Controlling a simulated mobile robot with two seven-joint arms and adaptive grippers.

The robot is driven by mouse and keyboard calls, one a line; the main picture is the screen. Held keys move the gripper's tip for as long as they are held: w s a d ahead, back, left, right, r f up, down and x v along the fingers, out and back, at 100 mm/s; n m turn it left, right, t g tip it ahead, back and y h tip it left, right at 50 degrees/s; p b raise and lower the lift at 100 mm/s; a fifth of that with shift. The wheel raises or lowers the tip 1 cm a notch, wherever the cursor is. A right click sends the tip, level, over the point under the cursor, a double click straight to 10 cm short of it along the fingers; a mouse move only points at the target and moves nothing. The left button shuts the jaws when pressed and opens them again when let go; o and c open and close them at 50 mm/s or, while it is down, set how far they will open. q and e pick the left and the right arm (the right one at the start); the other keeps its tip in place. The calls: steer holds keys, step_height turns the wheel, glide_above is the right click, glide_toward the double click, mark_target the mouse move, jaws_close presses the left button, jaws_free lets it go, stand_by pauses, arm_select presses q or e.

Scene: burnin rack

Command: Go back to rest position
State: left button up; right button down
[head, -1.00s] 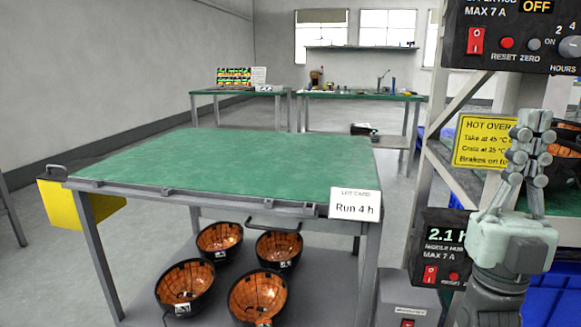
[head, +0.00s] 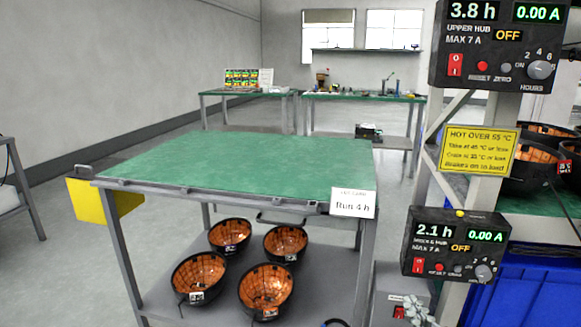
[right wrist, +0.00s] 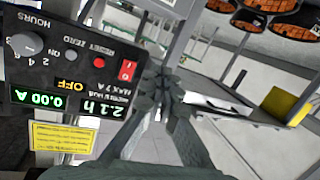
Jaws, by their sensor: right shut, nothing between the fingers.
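The same panel (right wrist: 75,70) is upside down beside the fingers in the right wrist view. I cannot tell whether the fingers touch anything. My left gripper is not in view.
A green-topped cart (head: 240,165) stands in front, with several orange-lined black bowls on its lower shelf. The upper hub panel (head: 498,45) reads 3.8 h and OFF. A yellow warning sign (head: 478,151) hangs on the rack.

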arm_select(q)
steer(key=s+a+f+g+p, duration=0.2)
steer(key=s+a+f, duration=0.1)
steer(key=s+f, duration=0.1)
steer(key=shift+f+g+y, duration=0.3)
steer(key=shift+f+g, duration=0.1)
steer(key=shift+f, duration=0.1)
arm_select(e)
steer(key=s+d+f+g+h, duration=0.1)
steer(key=s+d+f+g, duration=0.1)
steer(key=s+f+g, duration=1.1)
steer(key=s+f, duration=1)
steer(key=s, duration=0.1)
steer(key=shift+s+m, duration=0.3)
steer(key=shift+s, duration=0.05)
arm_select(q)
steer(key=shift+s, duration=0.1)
arm_select(e)
steer(key=shift+f, duration=0.1)
